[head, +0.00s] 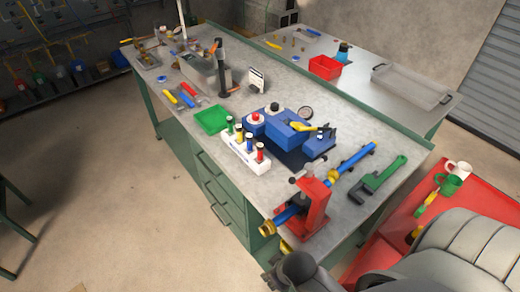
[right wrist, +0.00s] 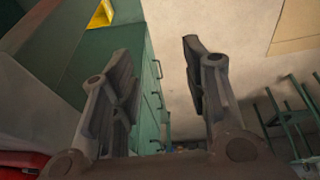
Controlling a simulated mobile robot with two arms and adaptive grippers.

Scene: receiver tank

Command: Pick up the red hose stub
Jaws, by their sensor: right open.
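The red hose stub (head: 260,152) stands upright at the near right end of a white rack (head: 240,150) on the workbench, in the head view. Blue, yellow and green stubs stand in the same rack. My right gripper (head: 276,278) is at the bottom of the head view, beside the near end of the bench and well apart from the rack. In the right wrist view its two fingers (right wrist: 157,48) are spread, with nothing between them. The stub does not show in that view. My left gripper is not in view.
A red vise (head: 314,207) with a blue pipe stands between my right gripper and the rack. A blue receiver unit (head: 287,130) and a green tray (head: 211,120) flank the rack. A green wrench (head: 380,177) lies at right. Green drawers (head: 215,185) are below.

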